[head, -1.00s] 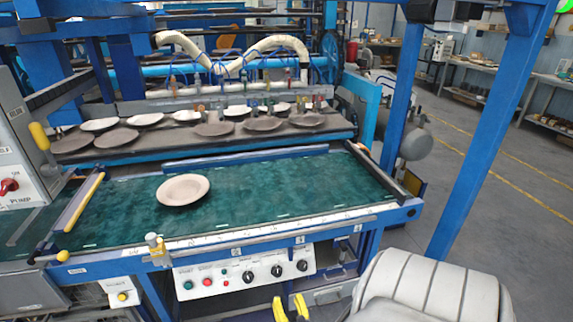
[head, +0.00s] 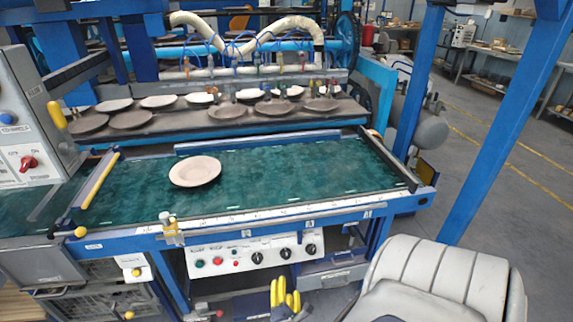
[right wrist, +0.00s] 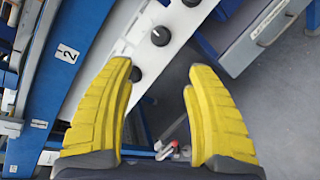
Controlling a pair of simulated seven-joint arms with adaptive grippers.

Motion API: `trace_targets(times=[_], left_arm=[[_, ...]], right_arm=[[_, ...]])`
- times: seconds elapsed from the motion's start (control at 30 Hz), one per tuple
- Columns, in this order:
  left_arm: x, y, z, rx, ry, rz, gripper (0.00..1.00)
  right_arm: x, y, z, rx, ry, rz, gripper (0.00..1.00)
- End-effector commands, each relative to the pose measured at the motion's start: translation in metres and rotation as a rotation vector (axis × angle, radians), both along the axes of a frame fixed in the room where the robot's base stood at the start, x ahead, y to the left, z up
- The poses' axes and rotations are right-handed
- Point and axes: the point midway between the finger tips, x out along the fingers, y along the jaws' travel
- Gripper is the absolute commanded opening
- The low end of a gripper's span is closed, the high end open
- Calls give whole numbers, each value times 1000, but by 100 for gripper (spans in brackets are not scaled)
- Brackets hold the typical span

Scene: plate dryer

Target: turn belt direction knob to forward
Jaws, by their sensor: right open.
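A white control panel (head: 222,257) hangs under the front edge of the belt table, with three black knobs in a row: left knob (head: 257,257), middle knob (head: 285,253) and right knob (head: 310,249). Their labels are too small to read, so I cannot tell which one is the belt direction knob. My right gripper (head: 285,287) has yellow fingers, open and empty, just below the panel. In the right wrist view, the panel (right wrist: 122,48) and knobs lie beyond the fingers; the nearest knob (right wrist: 135,74) is beside the left fingertip. My left gripper is not in view.
Green, red and smaller red buttons (head: 217,261) sit left of the knobs. A plate (head: 195,171) lies on the green belt (head: 270,170). A white padded seat (head: 440,275) stands close on the right. A grey box (head: 333,277) is right below the panel.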

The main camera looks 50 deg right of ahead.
Motion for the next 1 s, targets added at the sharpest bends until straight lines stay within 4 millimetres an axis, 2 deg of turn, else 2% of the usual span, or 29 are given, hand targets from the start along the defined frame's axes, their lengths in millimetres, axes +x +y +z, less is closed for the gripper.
trace_targets(times=[0.17, 0.7, 1.0], left_arm=[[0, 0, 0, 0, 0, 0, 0], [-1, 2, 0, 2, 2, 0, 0], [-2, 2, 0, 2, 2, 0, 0]], right_arm=[[14, -17, -5, -3, -1, 1, 55], [75, -89, -28, -4, 1, 1, 55], [98, -116, -37, -3, 2, 3, 55]])
